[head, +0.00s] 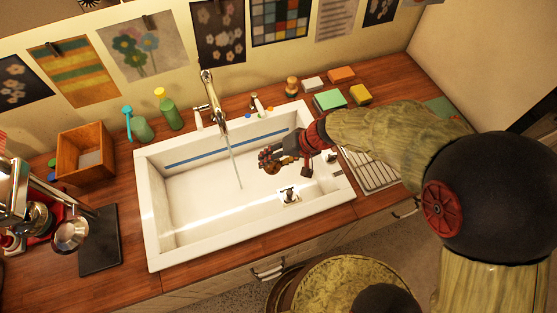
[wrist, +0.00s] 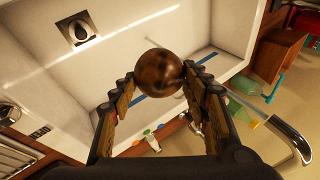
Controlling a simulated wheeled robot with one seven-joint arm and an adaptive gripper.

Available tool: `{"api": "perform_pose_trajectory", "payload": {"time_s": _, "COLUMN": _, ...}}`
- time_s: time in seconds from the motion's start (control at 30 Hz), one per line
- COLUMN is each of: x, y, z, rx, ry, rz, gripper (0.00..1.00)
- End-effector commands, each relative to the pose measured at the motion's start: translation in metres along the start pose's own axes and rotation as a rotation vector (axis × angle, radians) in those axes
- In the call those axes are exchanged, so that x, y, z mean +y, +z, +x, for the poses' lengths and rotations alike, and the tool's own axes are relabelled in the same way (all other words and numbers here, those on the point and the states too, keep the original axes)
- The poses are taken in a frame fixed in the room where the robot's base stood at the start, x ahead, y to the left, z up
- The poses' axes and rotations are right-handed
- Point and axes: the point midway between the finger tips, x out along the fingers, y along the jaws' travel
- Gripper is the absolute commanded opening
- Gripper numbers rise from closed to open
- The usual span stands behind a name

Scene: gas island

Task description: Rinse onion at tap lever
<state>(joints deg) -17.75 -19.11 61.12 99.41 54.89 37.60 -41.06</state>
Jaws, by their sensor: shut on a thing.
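A round brown onion (wrist: 160,75) sits between the fingertips of my gripper (wrist: 157,82) in the wrist view. The fingers are shut on it from both sides. In the head view my gripper (head: 272,160) is over the right half of the white sink (head: 152,215), to the right of the water stream (head: 233,165) and apart from it. The onion is hard to make out there against the dark fingers. The chrome tap (head: 208,88) stands at the sink's back edge with water running. A lever-like part (head: 199,118) is beside its base. The tap also shows in the wrist view (wrist: 287,138).
A sink drain (head: 289,195) lies below my gripper. Green bottles (head: 142,130) and a wooden box (head: 85,155) stand left of the sink. A drying rack (head: 372,172) is at the right. The left half of the basin is clear.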

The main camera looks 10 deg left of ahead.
Motion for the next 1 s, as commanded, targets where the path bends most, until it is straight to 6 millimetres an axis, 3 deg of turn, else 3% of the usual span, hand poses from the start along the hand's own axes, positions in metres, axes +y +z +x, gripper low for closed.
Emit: {"api": "perform_pose_trajectory", "payload": {"time_s": 1.0, "x": -0.06, "y": -0.028, "z": 0.066, "rx": -0.001, "ry": -0.001, "rz": -0.002, "gripper": 0.18}}
